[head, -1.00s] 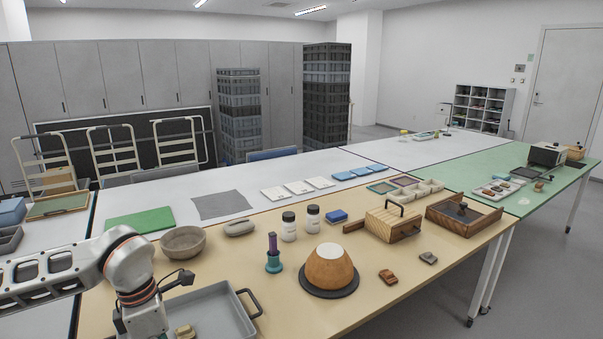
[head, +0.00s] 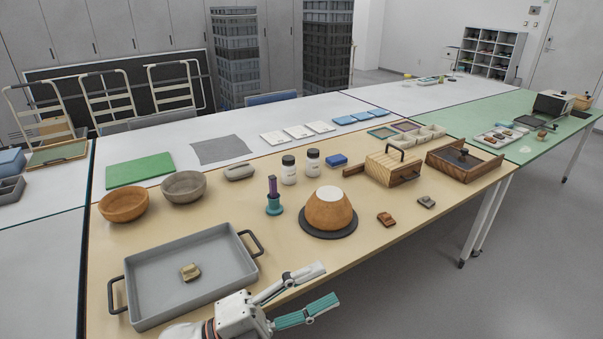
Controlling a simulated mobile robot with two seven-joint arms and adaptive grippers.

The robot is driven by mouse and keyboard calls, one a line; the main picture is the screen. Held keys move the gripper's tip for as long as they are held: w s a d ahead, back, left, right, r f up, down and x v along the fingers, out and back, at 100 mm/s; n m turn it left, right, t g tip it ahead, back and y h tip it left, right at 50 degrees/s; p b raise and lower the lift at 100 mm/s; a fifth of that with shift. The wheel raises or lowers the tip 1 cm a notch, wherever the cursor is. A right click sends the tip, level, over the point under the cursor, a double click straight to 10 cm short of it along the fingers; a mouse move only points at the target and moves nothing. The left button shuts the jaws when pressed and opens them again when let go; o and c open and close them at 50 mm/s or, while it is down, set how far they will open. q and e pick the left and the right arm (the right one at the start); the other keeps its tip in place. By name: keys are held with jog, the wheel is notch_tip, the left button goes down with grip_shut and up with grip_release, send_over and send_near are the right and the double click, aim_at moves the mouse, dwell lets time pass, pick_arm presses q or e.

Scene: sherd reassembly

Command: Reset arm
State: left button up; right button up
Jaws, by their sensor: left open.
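My left gripper (head: 331,284) is at the bottom middle of the head view, by the table's front edge and right of the grey tray. Its two teal-padded fingers are apart, with nothing between them. The rest of my left arm is cut off by the lower picture edge. My right gripper is not in view.
The grey tray (head: 213,246) holds a small tan sherd (head: 190,272). A brown pot (head: 329,209) rests on a dark round base. Two bowls, a wooden one (head: 124,204) and a grey one (head: 184,187), stand behind the tray. Two small sherds (head: 386,219) (head: 426,202) lie right.

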pick_arm(q)
jog(key=w+a+f+n+t+y, duration=0.4)
jog(key=a+f+n+t+y, duration=0.65)
jog(key=f+n, duration=0.6)
jog(key=s+a+f+n+g+y, duration=0.3)
jog(key=s+a+f+n, duration=0.2)
jog(key=f, duration=0.3)
jog(key=s+a+f+n+g+y, duration=0.4)
jog(key=s+a+f, duration=0.3)
jog(key=s+f, duration=0.1)
jog(key=shift+f+n, duration=0.35)
jog(key=shift+f, duration=0.35)
